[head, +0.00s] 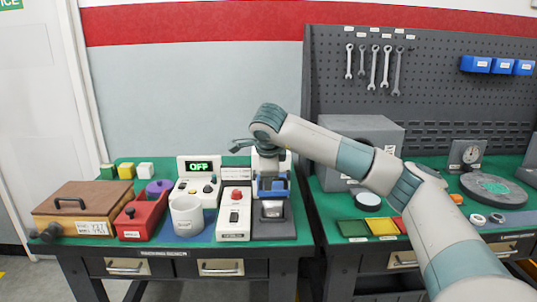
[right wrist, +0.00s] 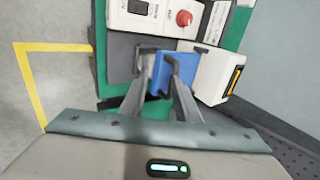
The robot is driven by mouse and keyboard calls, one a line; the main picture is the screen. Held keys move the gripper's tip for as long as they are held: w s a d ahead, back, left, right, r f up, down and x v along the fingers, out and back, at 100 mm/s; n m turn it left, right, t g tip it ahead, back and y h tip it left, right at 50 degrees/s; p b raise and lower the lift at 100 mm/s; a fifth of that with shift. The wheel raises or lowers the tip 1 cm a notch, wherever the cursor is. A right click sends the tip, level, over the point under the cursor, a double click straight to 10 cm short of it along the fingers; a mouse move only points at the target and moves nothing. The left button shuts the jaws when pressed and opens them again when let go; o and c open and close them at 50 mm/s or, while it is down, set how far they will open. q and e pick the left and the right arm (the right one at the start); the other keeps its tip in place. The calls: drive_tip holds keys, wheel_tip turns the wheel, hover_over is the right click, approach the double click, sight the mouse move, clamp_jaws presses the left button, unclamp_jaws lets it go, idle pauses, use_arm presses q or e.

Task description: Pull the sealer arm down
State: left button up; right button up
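The sealer stands at the right end of the left bench in the head view. It has a blue arm head (head: 274,187), a pale upright body and a dark grey base (head: 274,228). My right gripper (head: 270,155) is over the sealer, and its fingertips are hard to make out there. In the right wrist view my right gripper (right wrist: 158,54) has its two fingers apart. The sealer's blue part (right wrist: 181,75) shows beside and behind the fingers, partly covered by one of them. Whether the fingers touch it I cannot tell. My left gripper is not in view.
Left of the sealer are a white control box with a red button (head: 235,212), a white cup (head: 186,215), an OFF display unit (head: 197,180), a red box (head: 142,217) and a wooden case (head: 82,208). A grey box (head: 365,135) stands right, behind my arm.

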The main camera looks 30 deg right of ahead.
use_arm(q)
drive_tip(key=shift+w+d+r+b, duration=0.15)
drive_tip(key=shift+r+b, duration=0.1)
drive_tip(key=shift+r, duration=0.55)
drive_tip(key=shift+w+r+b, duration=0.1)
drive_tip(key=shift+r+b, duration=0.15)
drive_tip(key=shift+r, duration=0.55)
use_arm(e)
drive_tip(key=v, duration=1.3)
drive_tip(key=shift+w+d, duration=0.1)
